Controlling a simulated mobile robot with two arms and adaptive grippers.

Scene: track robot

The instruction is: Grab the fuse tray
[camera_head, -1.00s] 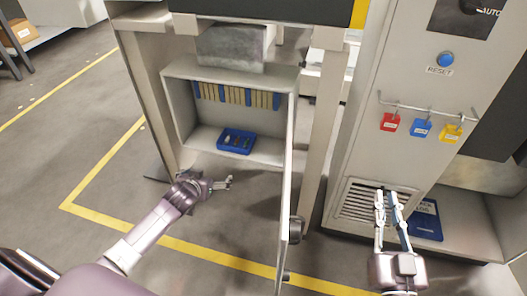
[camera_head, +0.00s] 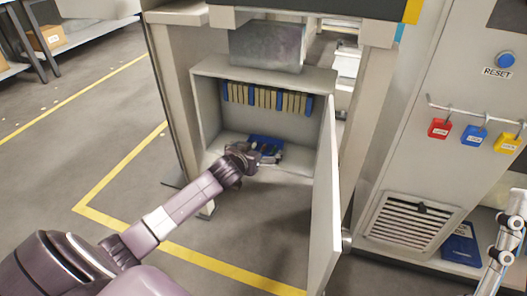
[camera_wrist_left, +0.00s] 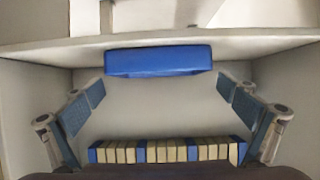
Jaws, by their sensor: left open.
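The blue fuse tray (camera_head: 258,139) lies on the floor of the open grey cabinet, partly hidden behind my left gripper (camera_head: 268,156). In the left wrist view the tray (camera_wrist_left: 160,61) shows as a blue block near the top, between and beyond the spread fingers of my left gripper (camera_wrist_left: 161,90). The gripper is open and empty, at the cabinet opening. Whether a finger touches the tray cannot be told. My right gripper (camera_head: 506,240) is cut off by the right edge of the head view, by the panel's base.
A row of tan and blue fuses (camera_head: 268,98) lines the cabinet's back wall. The cabinet door (camera_head: 328,205) stands open on the right. Red, blue and yellow tags (camera_head: 473,135) hang from a rail on the panel. A dark blue box (camera_head: 461,246) lies below the vent.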

